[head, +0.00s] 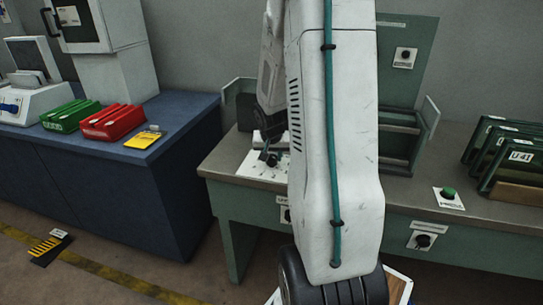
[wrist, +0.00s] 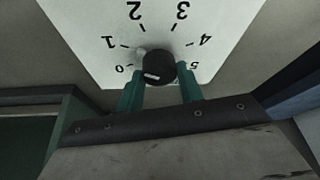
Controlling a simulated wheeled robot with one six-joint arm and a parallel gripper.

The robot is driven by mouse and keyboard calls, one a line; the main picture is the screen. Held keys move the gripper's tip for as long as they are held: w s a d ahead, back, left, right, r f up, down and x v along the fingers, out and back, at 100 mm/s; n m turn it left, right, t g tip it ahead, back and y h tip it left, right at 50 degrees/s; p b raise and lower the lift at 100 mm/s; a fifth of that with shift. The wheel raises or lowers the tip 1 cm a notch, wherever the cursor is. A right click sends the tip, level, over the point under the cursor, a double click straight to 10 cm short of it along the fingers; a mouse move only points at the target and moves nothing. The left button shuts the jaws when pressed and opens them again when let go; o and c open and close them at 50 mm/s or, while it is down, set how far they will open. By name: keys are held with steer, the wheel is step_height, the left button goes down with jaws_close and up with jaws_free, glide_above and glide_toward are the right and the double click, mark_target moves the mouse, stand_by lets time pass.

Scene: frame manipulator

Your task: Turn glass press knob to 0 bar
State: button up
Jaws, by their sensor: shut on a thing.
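In the wrist view the white dial plate (wrist: 235,25) shows upside down, with the numbers 0 to 5 around a round black knob (wrist: 158,66). A short pale nub at the knob's upper left lies close to the 1 mark; its exact reading is hard to tell. A small white mark shows on the knob's face. My gripper (wrist: 161,80) has its teal fingers on either side of the knob and is shut on it. In the head view the white plate (head: 256,172) lies on the bench's left part, and my arm hides much of that area.
The grey-green bench (head: 475,226) has a green button (head: 448,193) and dark green frames (head: 500,150) at right. Its front carries a black knob (head: 422,241). A blue cabinet (head: 150,200) at left bears green (head: 70,115) and red (head: 111,121) boxes.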

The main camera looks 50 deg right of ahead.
steer(key=shift+s+d+n+t+y, duration=0.1)
steer(key=shift+n+t+y, duration=0.3)
steer(key=shift+n, duration=1)
steer(key=shift+d+n+t+y, duration=0.15)
steer(key=shift+n+y, duration=0.35)
steer(key=shift+n, duration=0.9)
steer(key=shift+a, duration=0.1)
steer(key=o, duration=1)
steer(key=shift+s+r, duration=0.1)
steer(key=shift+r, duration=0.15)
steer(key=s+a, duration=0.4)
steer(key=s, duration=0.7)
steer(key=shift+s+a+r, duration=0.2)
steer(key=shift+a+r, duration=0.1)
steer(key=shift+a, duration=0.1)
